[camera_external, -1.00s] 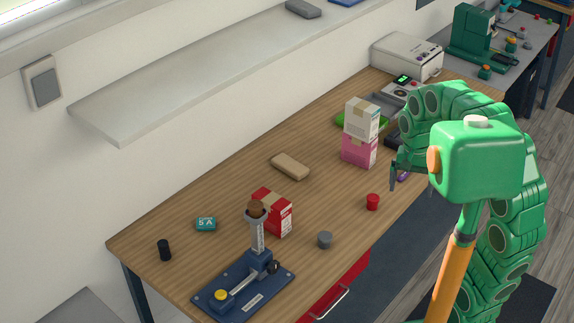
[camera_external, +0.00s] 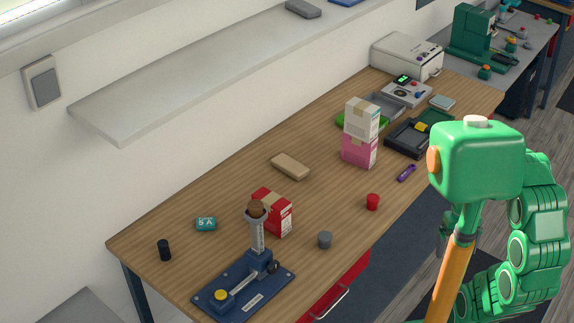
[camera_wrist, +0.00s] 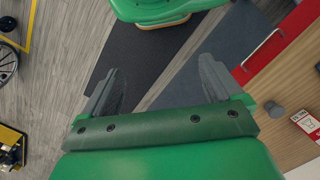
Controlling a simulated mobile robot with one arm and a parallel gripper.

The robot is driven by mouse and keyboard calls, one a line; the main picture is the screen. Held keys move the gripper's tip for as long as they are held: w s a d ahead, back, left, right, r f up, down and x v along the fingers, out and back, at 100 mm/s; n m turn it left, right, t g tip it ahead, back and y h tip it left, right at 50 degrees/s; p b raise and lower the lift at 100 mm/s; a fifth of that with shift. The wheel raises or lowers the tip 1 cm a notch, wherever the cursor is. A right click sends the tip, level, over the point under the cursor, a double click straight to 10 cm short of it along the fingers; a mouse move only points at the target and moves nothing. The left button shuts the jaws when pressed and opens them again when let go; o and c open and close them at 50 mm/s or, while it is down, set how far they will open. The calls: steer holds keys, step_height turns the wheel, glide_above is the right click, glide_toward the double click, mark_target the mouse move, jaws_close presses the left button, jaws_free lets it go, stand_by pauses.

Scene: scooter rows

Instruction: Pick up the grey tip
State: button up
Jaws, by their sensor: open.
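The grey tip (camera_external: 325,240), a small grey cylinder, stands on the wooden workbench near its front edge, to the right of the red and white box (camera_external: 273,212). In the wrist view the grey tip (camera_wrist: 275,110) shows at the right, beside the red and white box (camera_wrist: 306,122). My gripper (camera_wrist: 160,78) is open and empty, its two grey fingers spread wide above the floor. It is off to the left of the grey tip in the wrist view. The external view does not show the gripper's fingers.
A red cylinder (camera_external: 373,202) stands right of the grey tip. A blue press-like fixture (camera_external: 243,287) stands to its left. A purple tool (camera_external: 406,173), stacked boxes (camera_external: 360,135) and a tan block (camera_external: 290,167) lie farther back. Bare bench top surrounds the tip.

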steer(key=shift+c, duration=1)
steer(key=m+g+y, duration=0.1)
steer(key=m+y, duration=1.2)
steer(key=m, duration=0.2)
glide_toward(321, 240)
steer(key=shift+s+a+f, duration=0.2)
steer(key=shift+a+f, duration=0.45)
steer(key=shift+f, duration=0.2)
steer(key=shift+w+a+f+m, duration=0.15)
steer(key=shift+w+f+m, duration=0.3)
steer(key=shift+f+m, duration=0.05)
steer(key=shift+w+x, duration=0.15)
steer(key=shift+x, duration=1.75)
steer(key=shift+w+x, duration=0.15)
steer(key=shift+x, duration=1.8)
steer(key=shift+a+r, duration=0.15)
steer(key=shift+r, duration=0.05)
